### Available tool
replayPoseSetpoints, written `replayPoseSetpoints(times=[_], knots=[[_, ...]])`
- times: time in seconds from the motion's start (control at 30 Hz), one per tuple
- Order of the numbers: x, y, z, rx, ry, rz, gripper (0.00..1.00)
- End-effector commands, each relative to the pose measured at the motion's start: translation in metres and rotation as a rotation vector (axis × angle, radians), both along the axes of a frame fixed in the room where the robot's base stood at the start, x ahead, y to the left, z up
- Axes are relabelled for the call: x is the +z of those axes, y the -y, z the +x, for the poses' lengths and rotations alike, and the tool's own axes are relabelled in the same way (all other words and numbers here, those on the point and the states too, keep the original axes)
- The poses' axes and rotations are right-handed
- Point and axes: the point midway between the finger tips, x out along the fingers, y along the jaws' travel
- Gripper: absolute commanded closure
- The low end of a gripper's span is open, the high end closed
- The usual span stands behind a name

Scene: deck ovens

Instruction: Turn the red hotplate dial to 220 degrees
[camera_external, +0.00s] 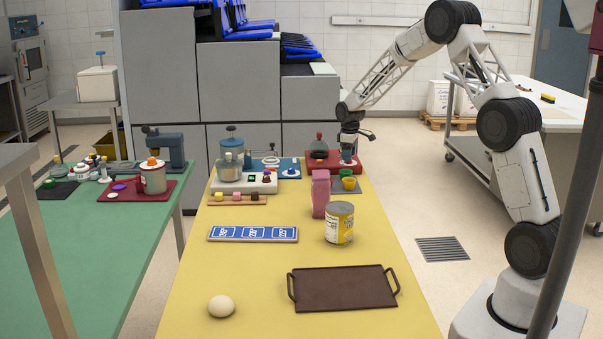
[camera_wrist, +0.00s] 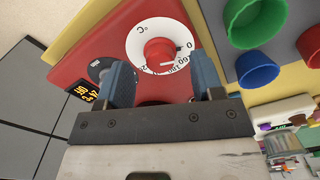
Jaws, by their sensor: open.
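The red hotplate (camera_external: 318,166) stands at the far end of the yellow table, with a flask on it. Its red dial (camera_wrist: 158,52), on a white scale ring marked °C, shows in the wrist view. The numbers 0 and 60 are readable on the ring; others are partly hidden or too small. I cannot tell the dial's exact setting. My gripper (camera_wrist: 160,62) is open, with one blue finger on each side of the dial, apparently apart from it. In the external view my gripper (camera_external: 348,153) is at the hotplate's right end, and the dial is not visible.
A dark second knob (camera_wrist: 98,70) and an amber display (camera_wrist: 82,95) sit left of the dial, partly behind a finger. Green (camera_wrist: 256,20) and blue (camera_wrist: 256,68) cups are close on the right. A pink bottle (camera_external: 320,194) and a can (camera_external: 339,223) stand nearer on the table.

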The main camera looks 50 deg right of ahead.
Motion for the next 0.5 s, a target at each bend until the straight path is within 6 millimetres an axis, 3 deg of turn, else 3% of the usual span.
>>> replayPoseSetpoints(times=[0.2, 0.5], knots=[[-0.0133, -0.0001, -0.0001, 0.0, 0.0, 0.0, 0.39], [-0.0148, -0.0001, -0.0001, 0.0, 0.0, 0.0, 0.39]])
